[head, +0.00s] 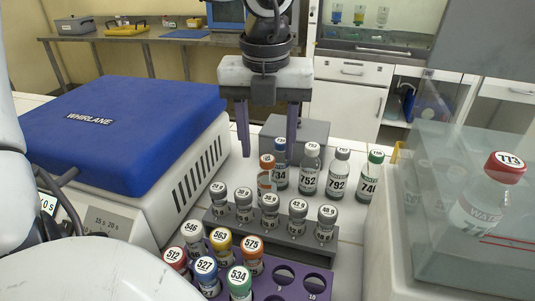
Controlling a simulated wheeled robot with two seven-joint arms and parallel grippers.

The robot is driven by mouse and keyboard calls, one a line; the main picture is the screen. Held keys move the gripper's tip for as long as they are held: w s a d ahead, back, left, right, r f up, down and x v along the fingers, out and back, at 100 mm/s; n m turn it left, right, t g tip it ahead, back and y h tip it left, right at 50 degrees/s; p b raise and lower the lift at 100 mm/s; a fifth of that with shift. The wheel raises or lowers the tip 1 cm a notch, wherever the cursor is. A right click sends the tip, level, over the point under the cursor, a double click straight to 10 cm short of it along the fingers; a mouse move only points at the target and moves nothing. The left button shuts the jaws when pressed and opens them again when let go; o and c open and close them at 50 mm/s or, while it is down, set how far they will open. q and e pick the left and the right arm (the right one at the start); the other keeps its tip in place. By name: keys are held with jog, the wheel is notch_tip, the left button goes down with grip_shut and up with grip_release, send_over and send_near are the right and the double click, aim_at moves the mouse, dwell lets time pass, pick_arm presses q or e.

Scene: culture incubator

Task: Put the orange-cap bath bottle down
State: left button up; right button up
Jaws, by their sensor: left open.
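The orange-cap bottle (264,182) stands upright on the white bench, just behind the grey rack (298,252) and in front of the blue-cap bottle (280,176). The rack and its vials hide its lower part. My left gripper (267,152) points down with its two purple fingers apart. The fingertips are to the left and right of the orange cap in the picture, at about its height. A gap shows between each finger and the cap, and nothing is held. My right gripper is not in view.
Bottles 752 (310,172), 792 (337,176) and a green-cap one (370,178) stand close on the right. A purple rack (310,264) holds several capped vials. A blue-lidded machine (120,125) flanks the left. A clear tank (470,235) with red-cap bottle 773 (490,195) is at right.

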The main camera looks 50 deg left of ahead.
pick_arm(q)
notch_tip(320, 180, up, 8)
jog(key=shift+s+d+p, duration=0.3)
jog(key=shift+s+d, duration=0.05)
jog(key=shift+s, duration=0.05)
